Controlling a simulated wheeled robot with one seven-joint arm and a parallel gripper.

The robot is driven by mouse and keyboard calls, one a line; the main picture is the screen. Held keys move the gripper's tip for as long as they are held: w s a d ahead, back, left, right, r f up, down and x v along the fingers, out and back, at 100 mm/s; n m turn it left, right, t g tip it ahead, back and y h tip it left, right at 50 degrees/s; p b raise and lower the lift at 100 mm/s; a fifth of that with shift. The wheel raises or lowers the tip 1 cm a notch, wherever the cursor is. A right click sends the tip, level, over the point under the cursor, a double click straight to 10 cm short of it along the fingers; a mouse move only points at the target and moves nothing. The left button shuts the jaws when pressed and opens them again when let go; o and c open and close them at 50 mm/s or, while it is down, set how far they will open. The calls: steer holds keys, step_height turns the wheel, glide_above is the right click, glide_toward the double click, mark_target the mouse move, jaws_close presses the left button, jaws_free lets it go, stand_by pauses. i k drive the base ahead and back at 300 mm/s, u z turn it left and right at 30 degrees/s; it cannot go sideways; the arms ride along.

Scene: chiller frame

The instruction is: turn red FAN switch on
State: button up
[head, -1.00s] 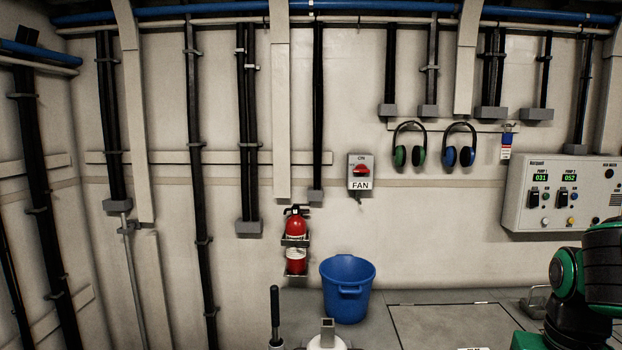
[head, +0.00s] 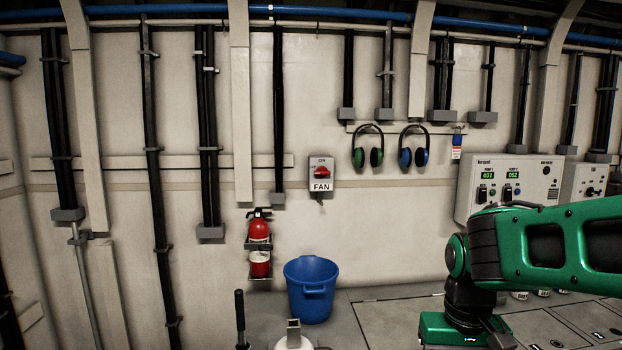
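The FAN switch (head: 321,173) is a grey box on the back wall in the head view, with ON printed at its top and FAN on a white label at its bottom. Its red handle (head: 321,171) lies roughly sideways across the box face; its exact angle is hard to tell at this size. My green and black arm reaches in from the right edge, well to the right of and below the switch. My gripper's fingers do not show, so I cannot see whether they are open or shut.
A red fire extinguisher (head: 260,246) hangs below left of the switch. A blue bucket (head: 311,290) stands on the floor below it. Green earmuffs (head: 367,148) and blue earmuffs (head: 413,148) hang to its right. A control panel (head: 507,187) is further right. The wall before the switch is clear.

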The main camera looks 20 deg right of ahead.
mark_target(321, 171)
steer(key=i, duration=0.95)
steer(key=z, duration=0.1)
